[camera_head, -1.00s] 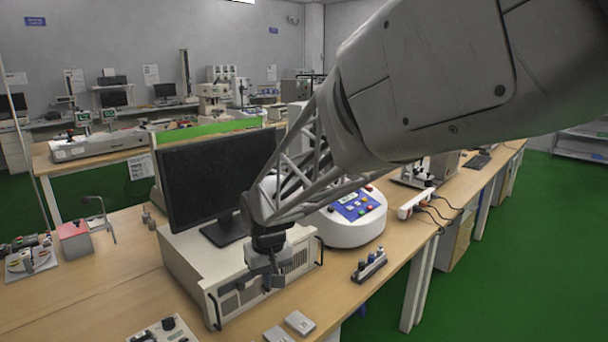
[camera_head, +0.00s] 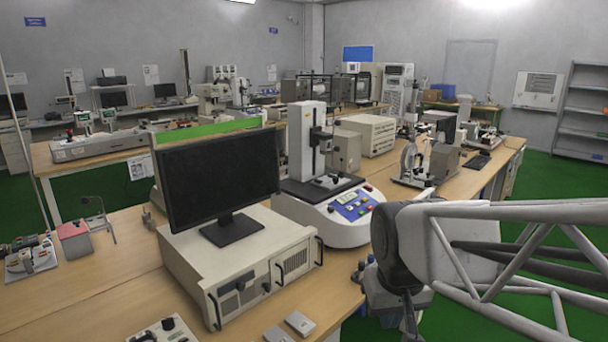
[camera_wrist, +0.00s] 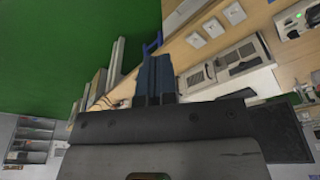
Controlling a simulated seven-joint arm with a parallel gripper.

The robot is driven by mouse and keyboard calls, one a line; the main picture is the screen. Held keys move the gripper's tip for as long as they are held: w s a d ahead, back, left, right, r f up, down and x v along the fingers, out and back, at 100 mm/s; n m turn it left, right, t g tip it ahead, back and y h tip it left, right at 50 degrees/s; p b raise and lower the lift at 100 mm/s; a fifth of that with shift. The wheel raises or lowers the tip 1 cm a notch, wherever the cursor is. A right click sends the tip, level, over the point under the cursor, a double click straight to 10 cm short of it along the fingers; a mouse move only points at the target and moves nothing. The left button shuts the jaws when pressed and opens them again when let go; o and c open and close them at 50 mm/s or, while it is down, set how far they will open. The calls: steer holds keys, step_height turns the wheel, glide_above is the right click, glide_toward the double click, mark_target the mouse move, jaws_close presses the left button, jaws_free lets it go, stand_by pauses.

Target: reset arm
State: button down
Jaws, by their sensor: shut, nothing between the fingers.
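My gripper (camera_head: 408,312) is at the lower right of the head view, partly cut off by the bottom edge, with my arm reaching in from the right edge. It is off the right front edge of the wooden bench (camera_head: 95,275), over the green floor. In the wrist view my gripper's dark fingers (camera_wrist: 155,72) are together, with nothing held between them. They point toward the floor and the bench side.
A monitor (camera_head: 218,180) stands on a beige case (camera_head: 240,270), beside a white test machine (camera_head: 345,225) with coloured buttons. Green floor (camera_wrist: 70,40) is open beside the bench.

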steer(key=s+d+m, duration=0.1)
steer(key=s+d, duration=0.3)
steer(key=s, duration=0.4)
steer(key=shift+s+d+f, duration=0.15)
steer(key=shift+d+f, duration=0.1)
steer(key=shift+f, duration=0.15)
steer(key=w+a+f+n, duration=0.2)
steer(key=w+a+n, duration=0.2)
steer(key=w+a, duration=1.8)
steer(key=w+a+f+n, duration=0.1)
steer(key=w+a+f, duration=0.2)
steer(key=a, duration=0.7)
steer(key=w+a+f+n, duration=0.2)
steer(key=a+f, duration=0.4)
steer(key=a, duration=0.4)
steer(key=w+a+f+n+g+y, duration=0.1)
steer(key=w+a+f, duration=0.3)
steer(key=a, duration=0.7)
steer(key=shift+f+n, duration=0.4)
steer(key=shift+f, duration=0.45)
steer(key=shift+f, duration=0.15)
